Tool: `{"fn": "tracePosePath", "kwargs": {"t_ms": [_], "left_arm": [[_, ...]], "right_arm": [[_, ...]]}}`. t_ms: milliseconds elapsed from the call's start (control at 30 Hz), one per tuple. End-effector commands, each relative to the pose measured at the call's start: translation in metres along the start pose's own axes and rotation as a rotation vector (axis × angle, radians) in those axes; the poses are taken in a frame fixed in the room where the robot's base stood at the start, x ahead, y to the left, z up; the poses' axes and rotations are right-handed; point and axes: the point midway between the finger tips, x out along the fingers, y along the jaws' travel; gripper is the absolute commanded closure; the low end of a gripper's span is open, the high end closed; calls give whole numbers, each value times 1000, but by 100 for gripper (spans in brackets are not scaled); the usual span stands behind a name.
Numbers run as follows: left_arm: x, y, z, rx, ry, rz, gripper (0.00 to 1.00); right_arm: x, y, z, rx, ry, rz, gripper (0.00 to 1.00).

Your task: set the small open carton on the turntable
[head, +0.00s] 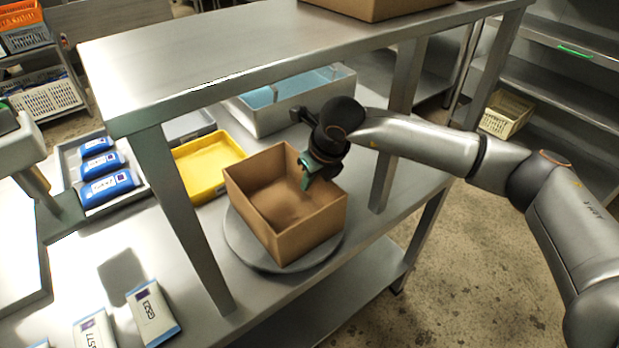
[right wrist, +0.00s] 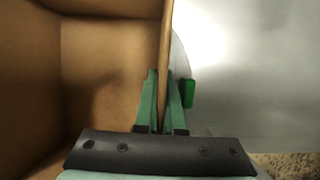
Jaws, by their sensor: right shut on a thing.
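The small open carton (head: 262,222) is brown, empty and upright. It is over the round grey turntable (head: 240,250), whose rim shows around its left and front sides. It appears to rest on the disc, but its underside is hidden. My right gripper (head: 308,176) is shut on the carton's right back wall, with one finger inside and one outside. In the right wrist view the green fingers (right wrist: 165,100) pinch the carton wall (right wrist: 166,60), and a strip of the turntable (right wrist: 178,62) shows beyond it. My left gripper is not in view.
A steel overshelf (head: 270,50) on legs stands close around the carton and bears another carton (head: 375,8). A yellow tray (head: 205,165), a blue-lined bin (head: 290,108) and a tray of blue packs (head: 75,160) lie behind. White pouches (head: 152,313) lie at front left.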

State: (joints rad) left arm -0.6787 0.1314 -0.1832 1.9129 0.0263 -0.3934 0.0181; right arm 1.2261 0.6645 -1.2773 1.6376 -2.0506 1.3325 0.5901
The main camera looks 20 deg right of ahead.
Motion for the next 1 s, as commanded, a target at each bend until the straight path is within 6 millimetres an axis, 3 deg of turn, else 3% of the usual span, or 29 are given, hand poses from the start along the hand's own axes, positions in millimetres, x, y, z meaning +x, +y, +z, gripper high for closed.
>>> {"fn": "tracePosePath", "kwargs": {"t_ms": [167, 200, 467, 767, 1000], "left_arm": [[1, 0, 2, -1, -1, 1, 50], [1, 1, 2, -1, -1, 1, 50], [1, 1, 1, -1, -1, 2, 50], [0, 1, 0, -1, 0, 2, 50], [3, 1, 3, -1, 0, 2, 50]], "right_arm": [[1, 0, 0, 1, -2, 1, 100], [1, 0, 0, 0, -1, 0, 92], [0, 0, 0, 0, -1, 0, 64], [-3, 0, 1, 0, -2, 0, 64], [-40, 0, 1, -1, -5, 1, 64]]}}
